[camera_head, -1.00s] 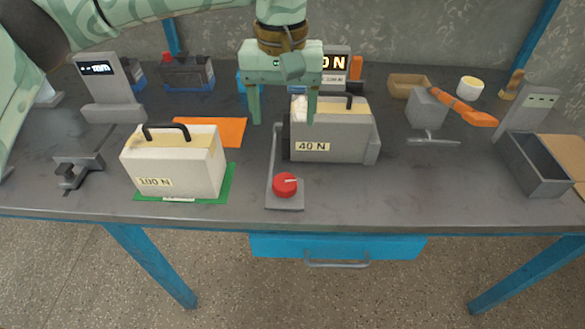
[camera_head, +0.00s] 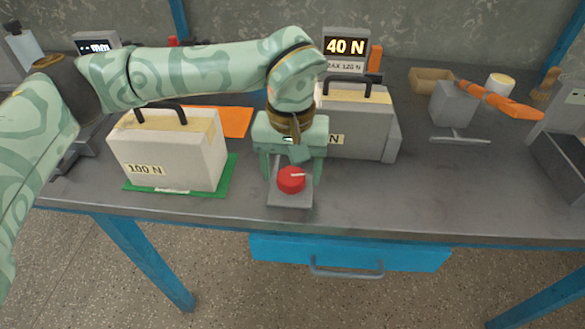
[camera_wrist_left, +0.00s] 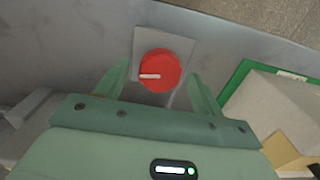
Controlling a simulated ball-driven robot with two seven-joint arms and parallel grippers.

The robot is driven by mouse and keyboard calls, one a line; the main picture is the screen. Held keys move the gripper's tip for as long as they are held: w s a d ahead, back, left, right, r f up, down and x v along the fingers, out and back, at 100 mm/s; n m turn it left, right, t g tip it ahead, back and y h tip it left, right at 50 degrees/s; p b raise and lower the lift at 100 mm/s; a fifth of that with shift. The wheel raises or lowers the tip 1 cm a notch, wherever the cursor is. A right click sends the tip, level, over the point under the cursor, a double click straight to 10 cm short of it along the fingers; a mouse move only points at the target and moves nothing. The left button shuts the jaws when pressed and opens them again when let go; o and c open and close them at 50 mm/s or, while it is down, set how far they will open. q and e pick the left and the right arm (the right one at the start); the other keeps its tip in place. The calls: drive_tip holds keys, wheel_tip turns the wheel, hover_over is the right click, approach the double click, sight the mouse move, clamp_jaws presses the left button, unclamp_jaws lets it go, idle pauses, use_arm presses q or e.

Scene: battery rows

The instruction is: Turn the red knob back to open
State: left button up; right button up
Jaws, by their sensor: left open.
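The red knob (camera_head: 291,180) sits on a grey base plate (camera_head: 289,200) near the table's front edge. It has a white pointer line, which points right in the head view. The knob also shows in the left wrist view (camera_wrist_left: 158,71), ahead of and between the fingers. My left gripper (camera_head: 291,180) is open, its fingers on either side of the knob as seen in the head view. In the wrist view (camera_wrist_left: 160,78) gaps show between the knob and both fingers; I cannot tell whether the tips are down at its height. My right gripper is not in view.
A grey 40 N block (camera_head: 360,130) stands behind the knob, partly hidden by my left gripper. A white 100 N block (camera_head: 165,160) stands on a green mat (camera_head: 232,170) at left. A display (camera_head: 345,47) reads 40 N.

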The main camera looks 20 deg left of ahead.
use_arm(q)
drive_tip(key=c, duration=1)
drive_tip(key=shift+r+p, duration=0.15)
drive_tip(key=shift+p, duration=0.15)
